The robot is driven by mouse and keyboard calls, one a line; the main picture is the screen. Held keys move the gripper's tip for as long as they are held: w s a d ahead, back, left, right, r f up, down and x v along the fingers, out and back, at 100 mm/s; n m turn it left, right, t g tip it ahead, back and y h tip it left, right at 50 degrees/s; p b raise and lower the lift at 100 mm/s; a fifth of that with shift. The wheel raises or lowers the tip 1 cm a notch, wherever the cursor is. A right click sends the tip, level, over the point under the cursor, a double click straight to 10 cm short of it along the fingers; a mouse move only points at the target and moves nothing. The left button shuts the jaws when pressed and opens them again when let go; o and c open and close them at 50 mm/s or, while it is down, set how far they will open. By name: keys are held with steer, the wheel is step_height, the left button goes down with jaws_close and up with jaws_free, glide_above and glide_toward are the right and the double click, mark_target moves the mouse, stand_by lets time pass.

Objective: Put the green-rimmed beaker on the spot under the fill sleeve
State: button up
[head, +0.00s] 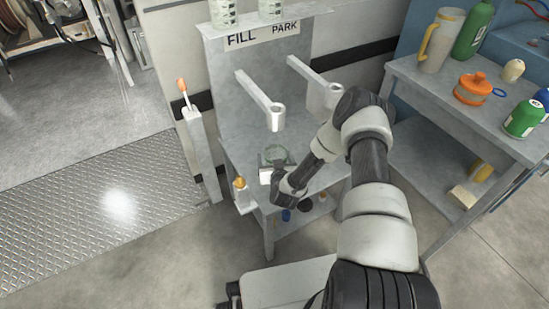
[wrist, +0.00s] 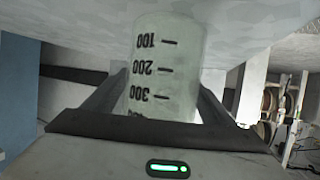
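The green-rimmed beaker (head: 275,153) is a clear, empty-looking vessel, below and close to the fill sleeve (head: 275,117) on the left arm of the stand. In the wrist view the beaker (wrist: 166,65) stands between my two fingers, its 100, 200 and 300 marks upside down. My gripper (head: 275,163) reaches in from the front right; its fingers (wrist: 165,95) lie against both sides of the beaker, so it looks shut on it. The beaker's base is close to the grey shelf (head: 240,150); whether it touches cannot be told. The spot is hidden.
The PARK sleeve (head: 333,95) is on the right arm, partly behind my arm. A post with an orange tip (head: 181,88) stands left. More beakers (head: 223,12) stand on top. A side table (head: 440,88) with bottles and a pitcher is at right. Small bottles sit on the stand's lower shelf.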

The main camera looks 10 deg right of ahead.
steer(key=shift+r, duration=0.15)
steer(key=d+p+v, duration=0.1)
steer(key=p+v, duration=0.2)
steer(key=v, duration=0.9)
steer(key=shift+a+p, duration=0.35)
steer(key=shift+a, duration=0.1)
steer(key=shift+r, duration=0.1)
steer(key=shift+r, duration=0.1)
